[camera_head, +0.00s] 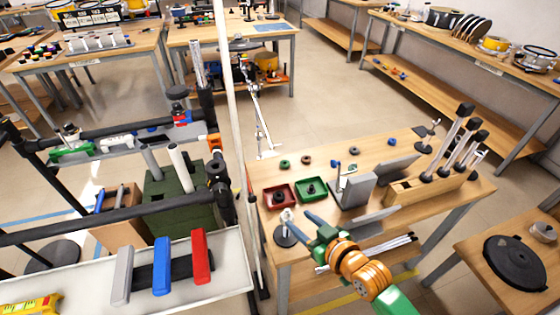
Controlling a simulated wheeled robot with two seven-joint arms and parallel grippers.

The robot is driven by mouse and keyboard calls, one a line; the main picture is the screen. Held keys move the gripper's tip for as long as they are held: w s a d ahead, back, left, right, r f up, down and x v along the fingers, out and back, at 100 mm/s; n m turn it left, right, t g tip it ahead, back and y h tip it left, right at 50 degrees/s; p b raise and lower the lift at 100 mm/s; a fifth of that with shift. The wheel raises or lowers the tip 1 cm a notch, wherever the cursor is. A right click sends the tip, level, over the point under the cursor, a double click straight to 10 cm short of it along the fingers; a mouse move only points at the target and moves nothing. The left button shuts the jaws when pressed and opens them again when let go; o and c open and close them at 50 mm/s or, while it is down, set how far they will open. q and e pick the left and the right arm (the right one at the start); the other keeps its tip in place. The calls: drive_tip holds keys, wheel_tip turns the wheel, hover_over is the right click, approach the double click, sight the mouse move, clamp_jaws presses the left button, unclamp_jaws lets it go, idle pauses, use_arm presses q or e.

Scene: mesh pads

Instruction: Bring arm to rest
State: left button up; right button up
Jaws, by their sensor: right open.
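My right gripper (351,212) reaches in from the bottom right, on an orange and green arm. Its two blue-grey fingers are spread wide, with nothing seen between them. It is over the front part of the wooden table (450,188). A grey upright block or pad (356,190) stands just beyond the fingers, and a darker grey pad (396,168) is behind it. I cannot tell whether a finger touches the block. My left gripper is not in view.
A red tray (280,207) and a green tray (297,194) lie left of the gripper. A small stand (287,230) is by the left finger. A pale pole (232,110) rises along the table's left side.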

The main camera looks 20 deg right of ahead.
drive_tip(key=s+f+m+g+h, duration=0.1)
drive_tip(key=s+f+g+h, duration=0.15)
drive_tip(key=s+g, duration=0.45)
drive_tip(key=s+f+g+h, duration=0.15)
drive_tip(key=s+f, duration=0.25)
drive_tip(key=s, duration=0.7)
drive_tip(key=s+d+f+g, duration=0.1)
drive_tip(key=s+f+g, duration=0.15)
drive_tip(key=f, duration=1.55)
drive_tip(key=s+d+f+g, duration=0.1)
drive_tip(key=s+d+f, duration=0.1)
drive_tip(key=s+f, duration=0.7)
drive_tip(key=s, duration=0.3)
drive_tip(key=shift+d, duration=0.1)
